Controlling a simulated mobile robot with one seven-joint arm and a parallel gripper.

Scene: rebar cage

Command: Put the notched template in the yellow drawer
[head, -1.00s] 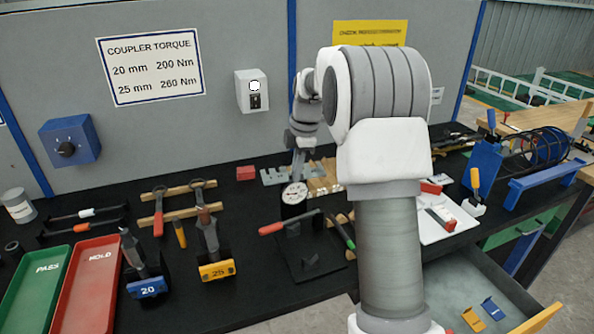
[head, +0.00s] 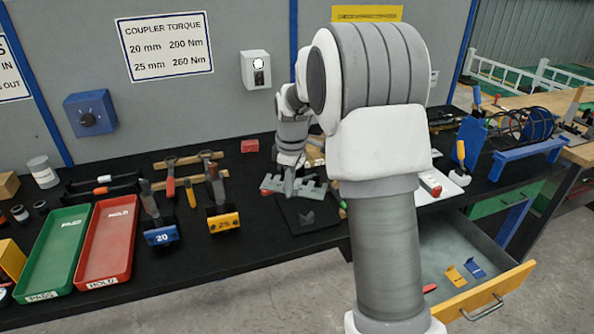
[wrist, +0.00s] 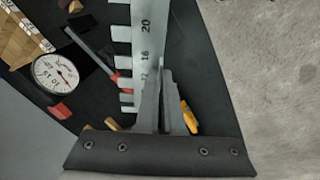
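The notched template (head: 293,187) is a flat grey plate with notches along one edge. It is held above the black bench, in front of the back panel. In the wrist view the template (wrist: 143,40) shows the marks 20, 16 and 12. My gripper (wrist: 160,85) is shut on it near one long side; in the head view my gripper (head: 290,165) is partly hidden by the plate. The yellow drawer (head: 487,300) is pulled out at lower right, below and to the right of the gripper. Blue and yellow pieces and a red one lie inside; my arm hides its left part.
A dial gauge (wrist: 57,77) stands on the bench below the template. Green (head: 52,250) and red (head: 107,240) trays lie at left, with 20 and 25 tools beside them. A blue stand (head: 528,160) is at right. Open floor lies before the bench.

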